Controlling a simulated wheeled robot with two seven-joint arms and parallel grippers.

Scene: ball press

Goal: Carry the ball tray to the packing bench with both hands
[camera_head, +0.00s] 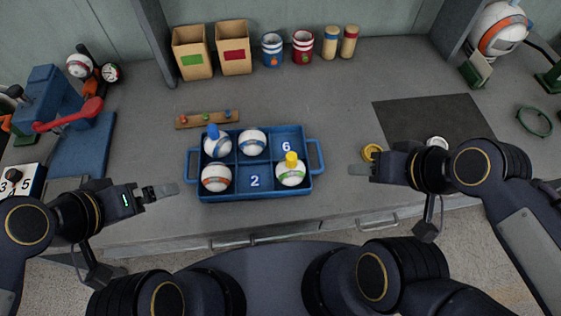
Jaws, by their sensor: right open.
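The blue ball tray (233,196) sits flat on the grey bench, with a handle at each end. Several striped balls are in its compartments: a ball with a blue cap (217,147) back left, a blue-striped ball (253,142) back middle, an orange-striped ball (216,178) front left, and a green-striped ball with a yellow cap (291,174) front right. Compartments 2 and 6 are empty. My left gripper (168,190) is just left of the tray's left handle, apart from it; its jaw gap is unclear. My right gripper (358,171) is open and empty, right of the right handle, apart from it.
A peg strip (207,119) lies behind the tray. Boxes (234,47), cups (272,50) and cylinders (349,42) stand at the back wall. A blue press with a red lever (70,118) is left.

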